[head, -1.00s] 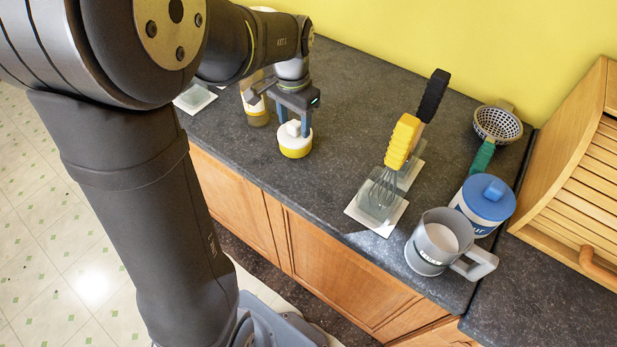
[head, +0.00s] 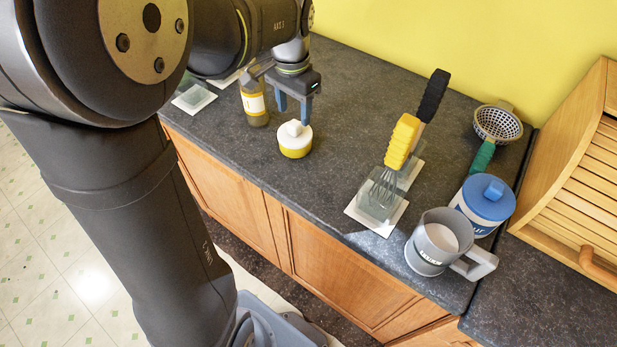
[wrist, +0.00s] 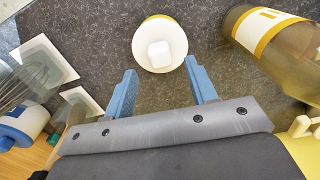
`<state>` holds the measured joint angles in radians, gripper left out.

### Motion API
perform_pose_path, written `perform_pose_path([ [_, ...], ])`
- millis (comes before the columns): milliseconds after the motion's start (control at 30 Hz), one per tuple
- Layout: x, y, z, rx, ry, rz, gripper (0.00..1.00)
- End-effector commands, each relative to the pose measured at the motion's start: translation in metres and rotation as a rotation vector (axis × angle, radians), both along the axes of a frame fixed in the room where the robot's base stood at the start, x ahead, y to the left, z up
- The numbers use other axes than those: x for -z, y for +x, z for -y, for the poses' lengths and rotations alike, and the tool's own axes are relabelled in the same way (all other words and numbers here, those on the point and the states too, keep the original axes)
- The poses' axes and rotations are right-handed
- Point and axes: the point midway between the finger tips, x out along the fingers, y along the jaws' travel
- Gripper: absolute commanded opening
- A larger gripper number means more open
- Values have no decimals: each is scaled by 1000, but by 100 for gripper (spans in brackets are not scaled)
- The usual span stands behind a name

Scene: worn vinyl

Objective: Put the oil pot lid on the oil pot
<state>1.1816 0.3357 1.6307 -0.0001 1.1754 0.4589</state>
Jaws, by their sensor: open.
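The oil pot (head: 296,152), a small round pot with a yellow band, stands upright on the dark countertop. The white oil pot lid (head: 294,132) with its blocky knob sits on top of it and looks level. In the wrist view the lid (wrist: 150,33) shows from above as a white disc that covers the pot, with a yellow rim (wrist: 170,18) at its edge. My gripper (head: 293,112) is open and empty, above and slightly behind the lid in the head view. In the wrist view its blue fingers (wrist: 160,72) are apart and clear of the lid.
A bottle with a yellow-edged label (head: 254,104) stands close by at the left. Whisk and brush stand in clear holders (head: 380,200) on white tiles to the right. A grey mug (head: 432,243), blue-lidded jar (head: 486,205), strainer (head: 497,124) and wooden bread box (head: 570,180) are farther right.

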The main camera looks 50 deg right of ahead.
Motion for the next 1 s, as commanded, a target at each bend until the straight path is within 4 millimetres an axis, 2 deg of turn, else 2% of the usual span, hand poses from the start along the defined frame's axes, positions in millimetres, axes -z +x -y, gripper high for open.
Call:
perform_pose_path([
  [1000,-40,0,0,0,-1,1,52],
])
